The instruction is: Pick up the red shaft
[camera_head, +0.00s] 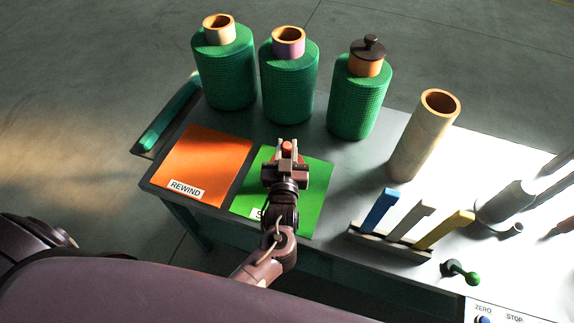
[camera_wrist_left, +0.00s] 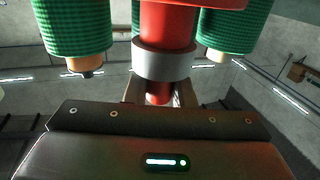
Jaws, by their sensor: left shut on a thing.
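The red shaft (camera_wrist_left: 166,25) shows in the left wrist view as a red cylinder with a grey collar (camera_wrist_left: 162,64) and a wider red part at the top edge. In the head view only its red tip (camera_head: 287,146) shows, between my fingers. My left gripper (camera_head: 287,152) is shut on the shaft, gripping it near the collar, over the green mat (camera_head: 318,185). It also shows in the left wrist view (camera_wrist_left: 160,95). I cannot tell whether the shaft's lower end touches the mat. My right gripper is not in view.
Three green netting rolls (camera_head: 225,70) (camera_head: 289,85) (camera_head: 360,100) stand behind; the right one has a black knobbed cap (camera_head: 369,48). An orange REWIND mat (camera_head: 200,160) lies left. An empty tube (camera_head: 424,135), a rack with coloured bars (camera_head: 390,241) and a green-knobbed piece (camera_head: 472,278) stand right.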

